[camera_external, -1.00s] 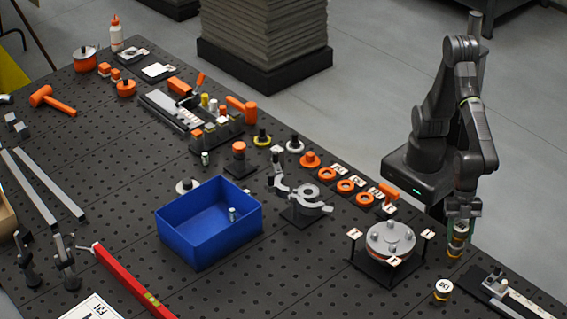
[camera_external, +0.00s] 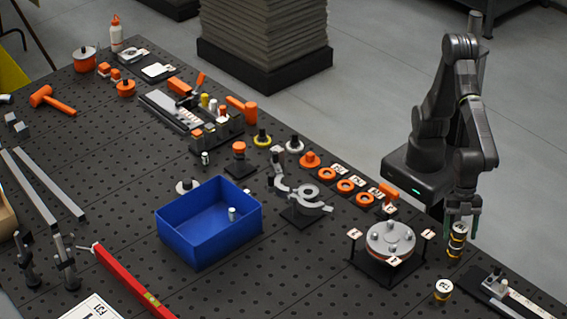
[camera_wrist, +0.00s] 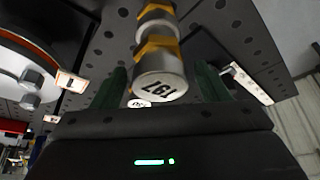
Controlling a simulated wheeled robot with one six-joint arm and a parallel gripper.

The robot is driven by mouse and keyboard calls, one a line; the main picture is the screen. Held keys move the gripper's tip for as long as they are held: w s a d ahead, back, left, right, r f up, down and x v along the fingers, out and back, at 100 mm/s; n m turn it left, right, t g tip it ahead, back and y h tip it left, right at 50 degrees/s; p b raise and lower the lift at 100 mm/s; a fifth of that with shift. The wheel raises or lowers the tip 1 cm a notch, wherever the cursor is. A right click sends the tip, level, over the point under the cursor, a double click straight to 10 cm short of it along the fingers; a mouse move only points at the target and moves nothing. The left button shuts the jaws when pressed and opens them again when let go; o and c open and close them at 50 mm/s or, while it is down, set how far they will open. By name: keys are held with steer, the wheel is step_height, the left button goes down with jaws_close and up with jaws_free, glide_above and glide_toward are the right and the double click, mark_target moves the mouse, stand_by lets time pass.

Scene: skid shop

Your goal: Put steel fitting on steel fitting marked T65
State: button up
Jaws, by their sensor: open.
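Two steel fittings with yellow bands stand stacked at the right of the bench. The upper steel fitting (camera_external: 459,231) sits on the lower steel fitting (camera_external: 455,249), whose label is hidden. In the wrist view the end of the upper fitting (camera_wrist: 160,88) faces the camera with a dark printed mark, turned around and hard to read. The lower fitting (camera_wrist: 155,15) shows beyond it. My gripper (camera_external: 461,224) is open, with its green fingers on either side of the upper fitting and apart from it. It also shows in the wrist view (camera_wrist: 161,86).
Another steel fitting (camera_external: 443,290) with a white marked top stands in front of the stack. A round flange (camera_external: 391,238) with bolts and small label plates is to the left. A rail fixture (camera_external: 510,294) lies at the right. A blue bin (camera_external: 190,238) stands further left.

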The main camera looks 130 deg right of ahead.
steer(key=v, duration=1.1)
